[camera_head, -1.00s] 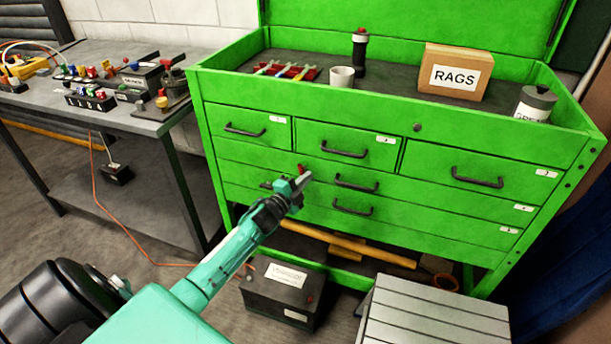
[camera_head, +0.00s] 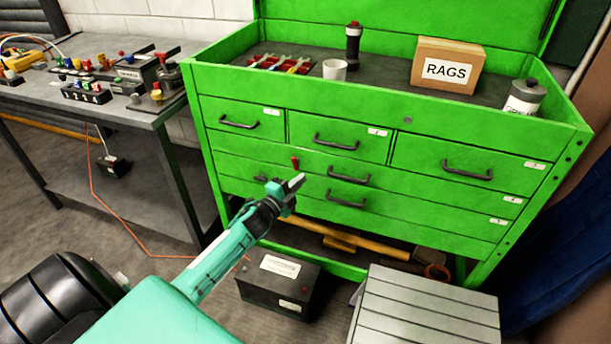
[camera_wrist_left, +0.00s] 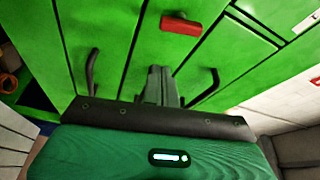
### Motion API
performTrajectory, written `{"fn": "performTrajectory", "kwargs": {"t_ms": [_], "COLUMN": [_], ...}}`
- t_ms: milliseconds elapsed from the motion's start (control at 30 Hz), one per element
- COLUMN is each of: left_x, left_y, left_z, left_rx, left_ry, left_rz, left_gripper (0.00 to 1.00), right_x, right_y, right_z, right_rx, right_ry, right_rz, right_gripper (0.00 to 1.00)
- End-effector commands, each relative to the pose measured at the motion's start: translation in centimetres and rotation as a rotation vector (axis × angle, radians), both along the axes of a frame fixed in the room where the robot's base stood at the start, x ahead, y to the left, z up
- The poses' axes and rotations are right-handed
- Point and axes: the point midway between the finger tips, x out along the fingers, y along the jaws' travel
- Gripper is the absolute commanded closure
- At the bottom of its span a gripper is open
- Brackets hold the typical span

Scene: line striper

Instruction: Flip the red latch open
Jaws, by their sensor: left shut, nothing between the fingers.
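The red latch (camera_head: 295,162) is a short red bar on the front of the green tool cabinet (camera_head: 420,210), between the upper drawers and the wide drawer below. In the head view it stands nearly upright. It shows in the left wrist view (camera_wrist_left: 180,24) near the top, ahead of the fingers. My left gripper (camera_head: 298,181) is shut and empty, just below the latch in the head view. Its fingertips (camera_wrist_left: 161,74) show closed together in the wrist view, apart from the latch in the picture. Depth to the cabinet front is hard to judge. My right gripper is out of view.
Dark drawer handles (camera_head: 348,176) stick out around the gripper. A black battery box (camera_head: 277,285) and a grey slatted crate (camera_head: 424,312) stand on the floor in front. A workbench (camera_head: 120,112) with switches is on the left. A rags box (camera_head: 447,66) sits on the cabinet.

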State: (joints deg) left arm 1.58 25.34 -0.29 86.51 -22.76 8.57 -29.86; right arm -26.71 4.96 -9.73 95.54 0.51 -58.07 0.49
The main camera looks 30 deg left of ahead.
Motion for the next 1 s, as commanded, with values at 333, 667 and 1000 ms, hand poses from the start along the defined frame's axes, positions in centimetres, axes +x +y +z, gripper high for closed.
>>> {"fn": "performTrajectory", "kwargs": {"t_ms": [333,667,1000], "left_x": [-4.4,-5.0,-5.0], "left_y": [0.3,0.4,0.4], "left_z": [-0.4,-0.3,-0.3], "left_rx": [-0.001,-0.001,-0.001], "left_ry": [0.000,-0.002,-0.001], "left_rz": [-0.001,-0.001,-0.001], "left_gripper": [1.00,1.00,1.00], "right_x": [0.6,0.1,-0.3], "right_y": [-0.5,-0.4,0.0], "right_z": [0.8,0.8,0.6], "right_rx": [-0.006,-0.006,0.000], "right_ry": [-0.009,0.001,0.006], "right_rz": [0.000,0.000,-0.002], "right_gripper": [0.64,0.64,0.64]}}
